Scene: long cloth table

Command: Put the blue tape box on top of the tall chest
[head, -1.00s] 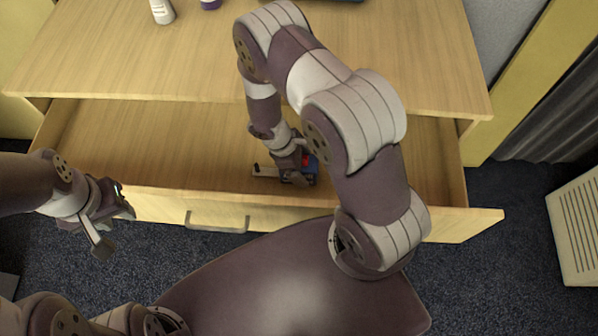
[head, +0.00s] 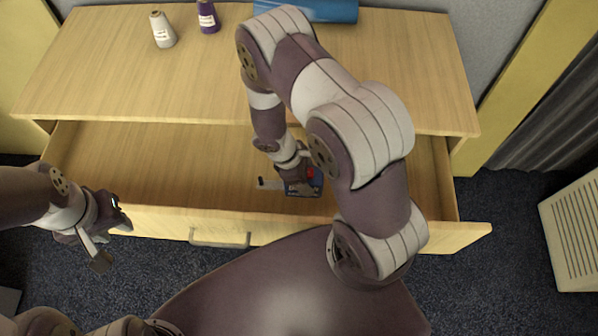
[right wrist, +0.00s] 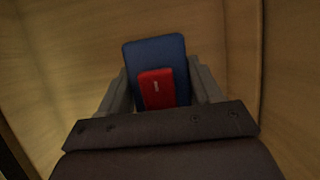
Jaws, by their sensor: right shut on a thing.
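The blue tape box (head: 304,188) with a red patch is inside the open drawer, near its front wall, partly hidden by my right gripper. In the right wrist view the box (right wrist: 155,55) stands between the two fingers. My right gripper (head: 300,187) is shut on it, and its fingers (right wrist: 160,90) flank the box. The tall chest (head: 230,80) has a wooden top, and its drawer (head: 170,150) is pulled out. My left gripper (head: 112,238) is open and empty, in front of the drawer at the left.
A white spool (head: 162,30), a purple spool (head: 208,17) and a blue roll (head: 320,10) stand or lie at the back of the chest top. The middle and front of the top are clear. A white louvred unit (head: 575,240) is at the right on dark carpet.

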